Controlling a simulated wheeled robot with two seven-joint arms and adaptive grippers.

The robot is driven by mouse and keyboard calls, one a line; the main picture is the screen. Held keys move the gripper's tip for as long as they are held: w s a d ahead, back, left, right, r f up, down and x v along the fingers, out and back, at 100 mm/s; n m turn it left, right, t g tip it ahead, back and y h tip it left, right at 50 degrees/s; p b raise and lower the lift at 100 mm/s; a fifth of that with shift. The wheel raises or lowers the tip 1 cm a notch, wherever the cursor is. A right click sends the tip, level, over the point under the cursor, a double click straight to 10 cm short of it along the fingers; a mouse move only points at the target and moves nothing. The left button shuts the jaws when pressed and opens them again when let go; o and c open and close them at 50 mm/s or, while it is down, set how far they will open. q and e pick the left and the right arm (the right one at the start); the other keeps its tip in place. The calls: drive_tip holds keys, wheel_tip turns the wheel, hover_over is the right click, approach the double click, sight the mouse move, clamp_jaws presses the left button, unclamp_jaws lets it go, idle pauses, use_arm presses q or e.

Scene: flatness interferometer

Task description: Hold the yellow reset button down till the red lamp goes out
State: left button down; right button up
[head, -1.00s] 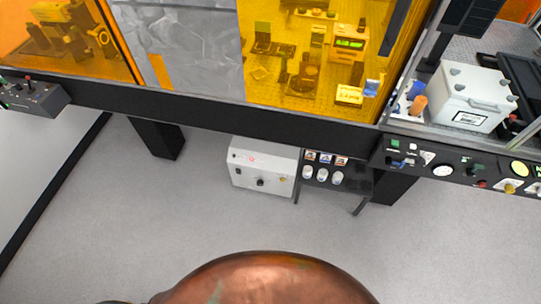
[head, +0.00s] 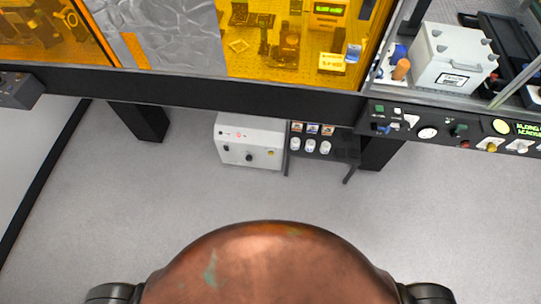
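A white control box (head: 230,146) stands on the floor under the dark bench. A small red lamp (head: 238,135) shows on its upper front. A small yellow button (head: 271,153) is on the right of its front face, beside a black knob (head: 249,157). The dark panel at the right also bears a large pale-yellow round piece (head: 501,126) and a yellow knob (head: 491,146). I cannot read labels that tell which yellow control is the reset button. Neither gripper is in view.
A small dark rack (head: 318,142) with white-lidded jars stands right of the box. Black bench legs (head: 140,122) and (head: 384,150) flank them. Orange windows (head: 290,40) close off the bench above. The grey floor (head: 130,205) in front is clear.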

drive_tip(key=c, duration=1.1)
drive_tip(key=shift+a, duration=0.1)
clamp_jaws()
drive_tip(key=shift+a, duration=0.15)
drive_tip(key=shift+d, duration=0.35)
